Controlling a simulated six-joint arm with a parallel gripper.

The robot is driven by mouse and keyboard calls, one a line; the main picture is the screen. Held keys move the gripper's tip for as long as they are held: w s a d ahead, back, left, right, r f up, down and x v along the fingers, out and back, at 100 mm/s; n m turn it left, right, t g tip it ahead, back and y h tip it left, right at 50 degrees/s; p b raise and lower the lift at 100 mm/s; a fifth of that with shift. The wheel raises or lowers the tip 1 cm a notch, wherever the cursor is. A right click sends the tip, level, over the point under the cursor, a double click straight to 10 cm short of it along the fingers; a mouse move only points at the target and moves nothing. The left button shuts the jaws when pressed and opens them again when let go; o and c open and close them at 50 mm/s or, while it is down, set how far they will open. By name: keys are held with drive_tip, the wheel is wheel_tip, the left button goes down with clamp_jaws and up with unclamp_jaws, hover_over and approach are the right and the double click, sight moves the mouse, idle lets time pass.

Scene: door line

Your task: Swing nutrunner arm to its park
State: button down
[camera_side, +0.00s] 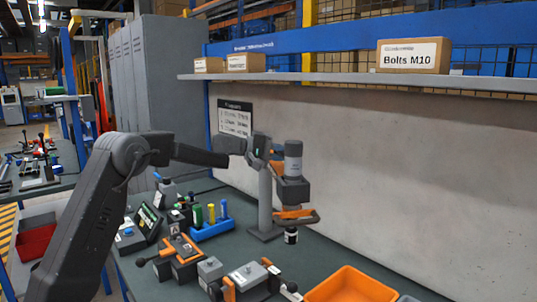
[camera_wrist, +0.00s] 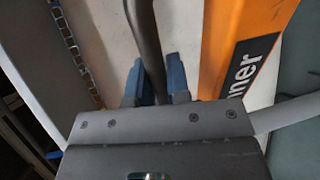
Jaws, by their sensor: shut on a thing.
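The nutrunner arm (camera_side: 297,214) is orange and reaches out from a grey post (camera_side: 265,200) on the dark green bench. The nutrunner's grey cylindrical body (camera_side: 293,160) stands upright on it, with a dark tip below. In the wrist view the orange arm (camera_wrist: 238,45) shows at the right with part of a label ending in "ner". My gripper (camera_wrist: 157,78) has its blue fingers shut on a dark bar-like handle (camera_wrist: 147,40). In the side view my gripper (camera_side: 274,156) is beside the nutrunner body, partly hidden. I cannot make out the park.
An orange bin (camera_side: 352,286) stands at the bench's front right. Fixtures with orange clamps (camera_side: 250,277) and a blue rack of coloured tools (camera_side: 211,229) stand to the left. A shelf (camera_side: 370,78) with boxes runs above along the wall. The space right of the nutrunner looks clear.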

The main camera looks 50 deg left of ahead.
drive_tip(key=shift+w, duration=0.1)
drive_tip(key=c, duration=1.1)
unclamp_jaws()
drive_tip(key=v, duration=1.3)
drive_tip(key=shift+s, duration=0.4)
drive_tip(key=shift+r, duration=0.15)
wheel_tip(320, 180, up, 7)
